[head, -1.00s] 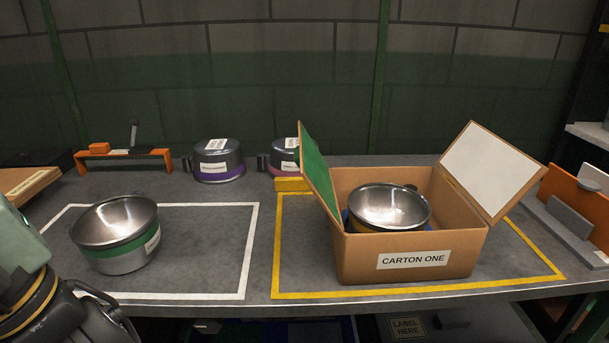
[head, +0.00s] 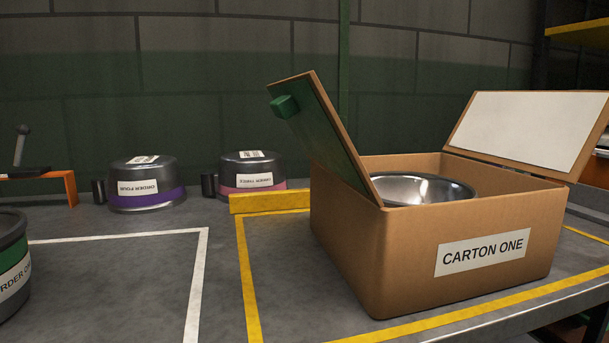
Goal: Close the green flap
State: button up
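The green flap (head: 330,131) stands raised and tilted to the left on the left edge of the carton (head: 450,243), which is labelled CARTON ONE. The white flap (head: 524,130) on the right is also open, leaning outward. My gripper is not in view.
A yellow-taped area (head: 249,277) surrounds the carton, with a yellow block (head: 270,201) behind. Purple-banded (head: 146,184) and pink-banded (head: 252,174) pots stand at the back. A green-banded pot (head: 12,266) is cut off at left. The white-taped area (head: 200,270) shows clear room.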

aim_at(302, 100)
jog(key=k+j+z, duration=0.15)
jog(key=z, duration=0.25)
jog(key=k+j+z, duration=0.15)
jog(key=z, duration=0.2)
jog(key=k+z, duration=0.2)
jog(key=z, duration=0.2)
